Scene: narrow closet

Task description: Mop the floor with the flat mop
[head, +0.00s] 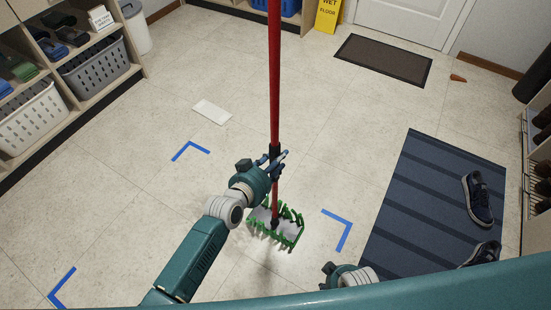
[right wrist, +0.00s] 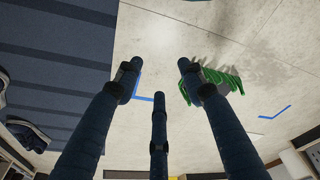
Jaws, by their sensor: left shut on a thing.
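The flat mop has a red handle (head: 275,75) that stands nearly upright, and a head with a green fringe (head: 290,238) at floor level. My left gripper (head: 277,163) is shut around the lower part of the handle, above the head. I cannot tell whether the mop head touches the floor. The green fringe also shows in the right wrist view (right wrist: 218,80), beyond the fingers. My right gripper (right wrist: 158,80) has its fingers spread, with nothing between them. In the head view only part of my right wrist shows at the bottom edge.
Blue tape corners (head: 342,235) mark the floor around the mop. A white flat piece (head: 212,112) lies beyond. A striped blue mat (head: 405,215) with dark shoes (head: 478,198) is at right. Shelves with baskets (head: 97,70) stand left. A brown doormat (head: 384,61) and yellow sign (head: 328,15) are behind.

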